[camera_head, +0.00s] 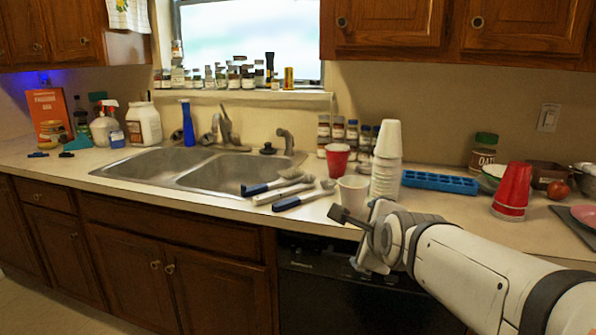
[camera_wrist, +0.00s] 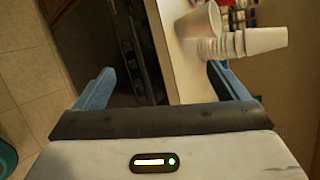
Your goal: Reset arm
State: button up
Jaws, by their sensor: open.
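My gripper (camera_head: 352,237) is in front of the counter edge, near the dark dishwasher front, with my white arm reaching in from the lower right. In the wrist view my gripper (camera_wrist: 160,88) shows two blue-grey fingers spread wide apart, with nothing between them. A single white cup (camera_head: 353,190) stands on the counter just above and behind the gripper in the head view. A tall stack of white cups (camera_head: 386,160) stands beside it. The cup (camera_wrist: 199,22) and the stack (camera_wrist: 245,43) also show past the right finger in the wrist view.
Several blue-handled utensils (camera_head: 290,190) lie by the double sink (camera_head: 205,168). A red cup (camera_head: 337,158), a blue ice tray (camera_head: 440,182) and stacked red cups (camera_head: 512,190) stand on the counter. The dishwasher (camera_head: 345,285) is below. Open floor (camera_wrist: 25,60) shows left in the wrist view.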

jog(key=s+d+f+n+g+p, duration=0.1)
jog(key=s+n+g+p, duration=0.8)
jog(key=s+n, duration=0.9)
jog(key=d+n+p, duration=0.1)
jog(key=n+p, duration=0.2)
jog(key=shift+s+n+h, duration=0.3)
jog(key=shift+h, duration=0.1)
jog(key=shift+c, duration=0.5)
